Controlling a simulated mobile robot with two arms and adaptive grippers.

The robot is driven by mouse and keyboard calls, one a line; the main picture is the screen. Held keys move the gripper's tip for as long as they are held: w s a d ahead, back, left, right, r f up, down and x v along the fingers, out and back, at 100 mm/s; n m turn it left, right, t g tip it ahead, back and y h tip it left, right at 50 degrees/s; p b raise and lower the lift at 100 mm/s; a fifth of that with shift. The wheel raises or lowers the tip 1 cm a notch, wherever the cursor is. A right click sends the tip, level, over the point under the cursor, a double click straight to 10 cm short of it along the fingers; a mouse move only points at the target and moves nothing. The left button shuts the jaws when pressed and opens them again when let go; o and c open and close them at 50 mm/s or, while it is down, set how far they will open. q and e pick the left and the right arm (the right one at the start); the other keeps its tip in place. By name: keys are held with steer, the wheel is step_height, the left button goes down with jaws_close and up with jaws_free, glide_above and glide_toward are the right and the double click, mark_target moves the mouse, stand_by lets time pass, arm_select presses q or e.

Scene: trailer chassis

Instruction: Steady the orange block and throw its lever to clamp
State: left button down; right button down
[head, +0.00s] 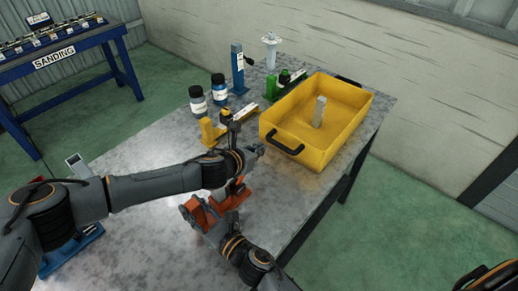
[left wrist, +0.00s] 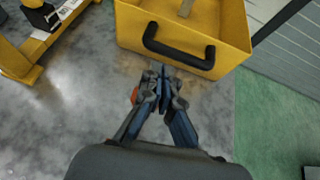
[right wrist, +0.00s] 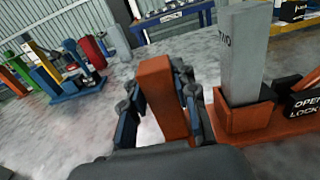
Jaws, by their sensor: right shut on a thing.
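The orange block (head: 238,196) stands on the grey bench, partly hidden by my arms. In the right wrist view its upright orange post (right wrist: 160,92) is between the fingers of my right gripper (right wrist: 160,100), which is shut on it. Beside the post, a grey upright bar (right wrist: 244,55) marked with digits stands in the orange base (right wrist: 243,116). A black label (right wrist: 304,103) reading OPEN and LOCK is at the right edge. I cannot make out the lever clearly. My left gripper (left wrist: 162,78) looks shut and empty, above the bench near the yellow bin; it shows in the head view (head: 258,151).
The yellow bin (head: 285,128) with a grey bar (head: 319,111) inside stands just beyond my left gripper. Yellow (head: 210,132), green (head: 272,86) and blue (head: 237,70) fixtures and two dark-capped bottles (head: 198,100) stand at the back. The bench's right edge is close.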

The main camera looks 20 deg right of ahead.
arm_select(q)
steer(key=shift+s+a+f, duration=0.25)
steer(key=shift+a+f, duration=0.1)
steer(key=shift+a, duration=0.1)
steer(key=shift+s+a+f, duration=0.25)
steer(key=shift+a+f, duration=0.05)
steer(key=shift+a, duration=0.15)
step_height(320, 180, up, 11)
steer(key=s+a, duration=0.1)
steer(key=s, duration=0.2)
steer(key=shift+a, duration=0.35)
steer(key=s+a+n+g+h, duration=0.1)
steer(key=s+a+n+g, duration=0.2)
steer(key=a+n, duration=1.1)
steer(key=shift+a+r+n+g, duration=0.15)
steer(key=shift+a+n+g, duration=0.1)
steer(key=shift+n+g, duration=0.4)
